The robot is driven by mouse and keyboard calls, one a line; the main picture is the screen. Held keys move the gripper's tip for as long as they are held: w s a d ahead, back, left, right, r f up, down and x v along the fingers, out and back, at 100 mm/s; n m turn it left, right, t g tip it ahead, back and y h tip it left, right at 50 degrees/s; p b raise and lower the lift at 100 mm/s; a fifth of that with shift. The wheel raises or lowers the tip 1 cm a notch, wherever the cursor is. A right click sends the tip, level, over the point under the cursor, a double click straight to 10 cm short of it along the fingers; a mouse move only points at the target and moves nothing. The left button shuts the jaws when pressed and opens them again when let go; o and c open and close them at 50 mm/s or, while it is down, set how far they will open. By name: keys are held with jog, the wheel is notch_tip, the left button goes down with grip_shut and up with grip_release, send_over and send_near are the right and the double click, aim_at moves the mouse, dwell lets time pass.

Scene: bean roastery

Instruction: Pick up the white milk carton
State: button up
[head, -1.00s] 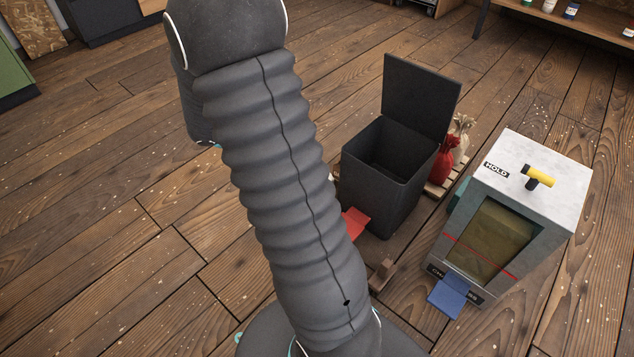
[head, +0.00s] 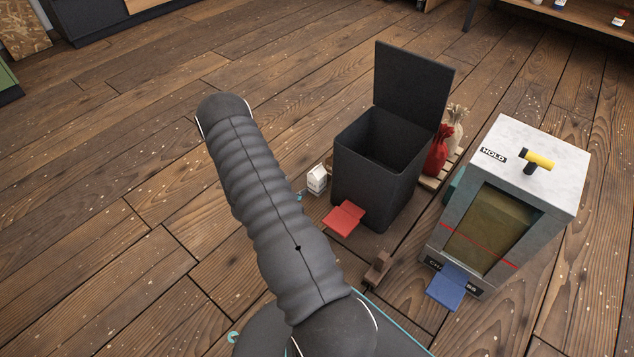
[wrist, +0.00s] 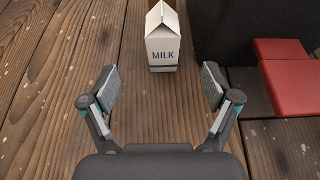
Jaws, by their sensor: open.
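The white milk carton (head: 316,179) stands upright on the wooden floor, just left of the dark bin. In the wrist view the carton (wrist: 163,42) is at the top centre, with a gable top and the word MILK on its front. My gripper (wrist: 153,86) is open and empty, its two fingers spread apart. The carton lies ahead of the fingertips, roughly in line with the gap between them. In the head view my arm hides most of the gripper.
The open dark bin (head: 378,185) with a red pedal (head: 343,218) stands close right of the carton. A brown block (head: 378,270) lies on the floor nearby. A grey HOLD box (head: 533,165) with a blue pedal (head: 455,288) is further right. Floor left of the carton is clear.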

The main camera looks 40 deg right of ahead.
aim_at(311, 177)
jog(key=b+x, duration=0.1)
jog(key=x, duration=0.7)
jog(key=shift+d+f, duration=0.15)
jog(key=shift+d, duration=0.05)
jog(key=shift+s+b+x, duration=0.2)
jog(key=shift+b+x, duration=0.2)
jog(key=shift+x, duration=2.15)
jog(key=shift+a+f, duration=0.1)
jog(key=shift+f, duration=0.05)
jog(key=c, duration=1.1)
